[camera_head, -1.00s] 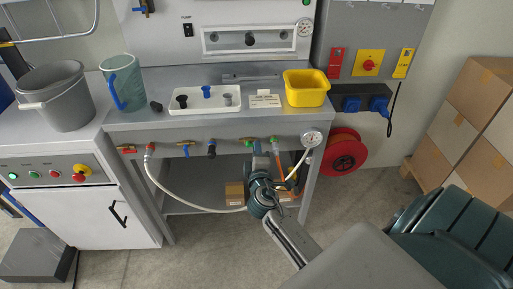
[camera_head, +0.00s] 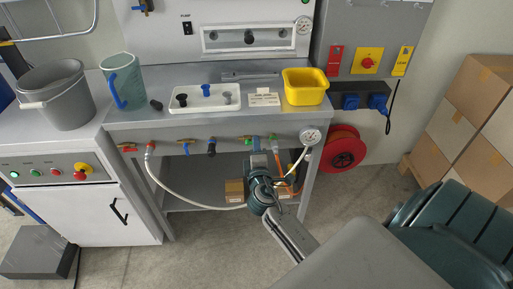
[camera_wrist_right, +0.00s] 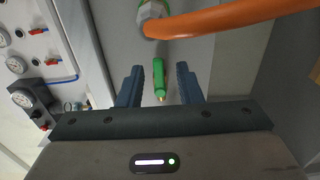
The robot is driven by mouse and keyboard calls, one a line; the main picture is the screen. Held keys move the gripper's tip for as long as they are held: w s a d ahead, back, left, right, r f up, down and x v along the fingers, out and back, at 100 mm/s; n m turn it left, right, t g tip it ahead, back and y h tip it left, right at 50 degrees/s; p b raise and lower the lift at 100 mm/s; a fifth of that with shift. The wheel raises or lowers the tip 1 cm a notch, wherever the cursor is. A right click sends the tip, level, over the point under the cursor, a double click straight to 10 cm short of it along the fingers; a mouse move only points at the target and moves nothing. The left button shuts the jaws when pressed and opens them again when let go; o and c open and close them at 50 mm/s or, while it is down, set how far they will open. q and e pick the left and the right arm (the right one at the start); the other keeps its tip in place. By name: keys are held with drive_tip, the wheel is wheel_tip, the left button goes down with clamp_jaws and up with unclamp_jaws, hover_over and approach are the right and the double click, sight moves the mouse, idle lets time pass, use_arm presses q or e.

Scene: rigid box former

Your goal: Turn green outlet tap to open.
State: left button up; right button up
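The green outlet tap shows in the right wrist view as a green lever (camera_wrist_right: 158,76) below a metal fitting (camera_wrist_right: 152,12) with an orange hose. My right gripper (camera_wrist_right: 160,75) is open, with one finger on each side of the lever. Gaps show on both sides, so the fingers look apart from it. In the head view my right gripper (camera_head: 256,145) is at the panel's front edge by the green parts (camera_head: 272,138), hiding part of the tap. My left gripper is not in view.
Blue (camera_head: 186,147) and red (camera_head: 128,148) taps line the edge to the left. A red reel (camera_head: 342,149) hangs at the right.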

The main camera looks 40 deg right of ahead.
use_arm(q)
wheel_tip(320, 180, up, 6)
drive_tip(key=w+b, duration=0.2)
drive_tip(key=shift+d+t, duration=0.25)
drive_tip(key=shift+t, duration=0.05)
use_arm(e)
drive_tip(key=v, duration=1.1)
drive_tip(key=shift+d, duration=0.1)
